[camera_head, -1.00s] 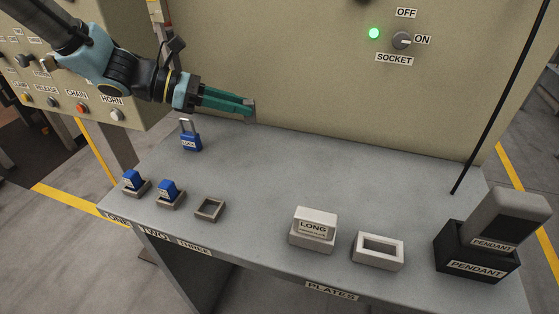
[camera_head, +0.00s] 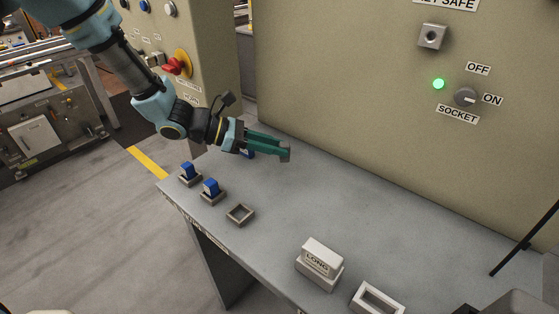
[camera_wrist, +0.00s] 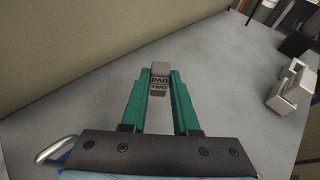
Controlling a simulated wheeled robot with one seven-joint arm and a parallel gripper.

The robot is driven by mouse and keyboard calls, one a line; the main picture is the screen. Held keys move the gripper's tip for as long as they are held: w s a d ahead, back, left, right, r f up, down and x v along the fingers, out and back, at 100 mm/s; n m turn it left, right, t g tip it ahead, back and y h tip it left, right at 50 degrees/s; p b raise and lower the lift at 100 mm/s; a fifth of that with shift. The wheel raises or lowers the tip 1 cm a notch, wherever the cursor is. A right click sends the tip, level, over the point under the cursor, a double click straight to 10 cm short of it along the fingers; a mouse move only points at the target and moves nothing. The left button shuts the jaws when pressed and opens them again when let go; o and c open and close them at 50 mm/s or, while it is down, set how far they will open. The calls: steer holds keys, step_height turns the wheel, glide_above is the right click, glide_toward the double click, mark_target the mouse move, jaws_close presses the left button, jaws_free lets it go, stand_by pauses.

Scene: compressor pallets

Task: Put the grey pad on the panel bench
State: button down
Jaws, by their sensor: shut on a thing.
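The grey pad (camera_wrist: 159,72), marked PAD TWO, is held between the tips of my green gripper fingers (camera_wrist: 159,90) in the wrist view. In the head view my gripper (camera_head: 286,152) is shut on the pad, which shows only as a small grey end (camera_head: 286,156) at the fingertips. The panel bench (camera_head: 300,205) is a grey top in front of the tall beige panel. My gripper and the pad are over its back left part. I cannot tell whether the pad touches the bench.
A blue padlock (camera_head: 248,154) stands partly hidden behind my gripper. Two blue blocks (camera_head: 188,171) (camera_head: 211,187) sit in small holders; a third holder (camera_head: 240,214) is empty. A white LONG block (camera_head: 320,260) and an empty white frame (camera_head: 377,298) stand at the front. The bench middle is clear.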

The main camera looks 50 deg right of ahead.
steer(key=shift+f+p, duration=0.5)
steer(key=shift+f, duration=1.7)
steer(key=shift+f, duration=0.2)
steer(key=c, duration=0.7)
jaws_free()
steer(key=shift+o, duration=0.2)
steer(key=shift+r, duration=0.15)
steer(key=shift+r, duration=0.2)
steer(key=b+v, duration=0.2)
steer(key=v, duration=1)
steer(key=shift+f+b, duration=0.2)
steer(key=shift+b, duration=0.2)
